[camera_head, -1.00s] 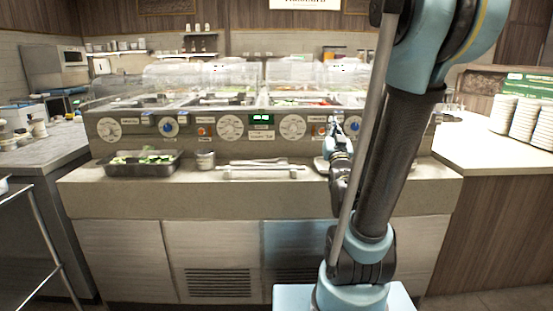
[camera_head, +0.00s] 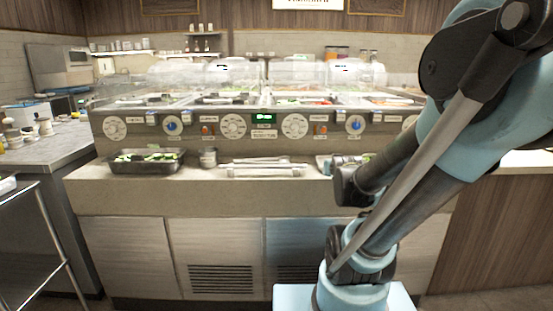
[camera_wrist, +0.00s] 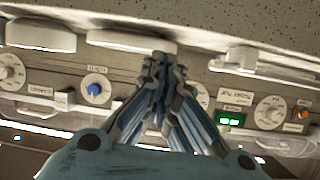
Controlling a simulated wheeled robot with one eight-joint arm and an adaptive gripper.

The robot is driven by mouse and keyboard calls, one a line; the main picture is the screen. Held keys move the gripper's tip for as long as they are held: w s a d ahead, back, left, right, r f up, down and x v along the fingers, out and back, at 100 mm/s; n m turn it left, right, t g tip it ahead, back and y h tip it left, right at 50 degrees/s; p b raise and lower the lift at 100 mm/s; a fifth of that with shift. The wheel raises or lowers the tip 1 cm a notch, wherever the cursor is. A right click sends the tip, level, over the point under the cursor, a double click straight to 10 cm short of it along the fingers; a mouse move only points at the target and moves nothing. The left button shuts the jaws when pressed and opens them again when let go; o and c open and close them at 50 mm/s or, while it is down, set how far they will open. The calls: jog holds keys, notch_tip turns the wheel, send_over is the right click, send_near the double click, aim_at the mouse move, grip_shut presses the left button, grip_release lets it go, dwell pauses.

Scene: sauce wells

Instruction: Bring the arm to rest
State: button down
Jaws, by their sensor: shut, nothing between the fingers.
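In the wrist view my gripper (camera_wrist: 165,62) is shut, its fingertips together with nothing held between them. Beyond it the counter's control panel (camera_wrist: 60,97), with dials and a lit green display, appears upside down. In the head view my arm (camera_head: 410,200) leans up and to the right from its base, in front of the right part of the counter.
The serving counter (camera_head: 235,198) spans the middle. A metal cart (camera_head: 45,225) stands at the left.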

jog(key=s+f+g, duration=0.5)
jog(key=s, duration=0.6)
jog(key=s+f+n+g, duration=0.1)
jog(key=s+f+g, duration=0.4)
jog(key=s, duration=0.6)
jog(key=shift+a+g, duration=0.35)
jog(key=shift+g, duration=0.35)
jog(key=shift+w+f, duration=0.25)
jog(key=shift+w, duration=0.2)
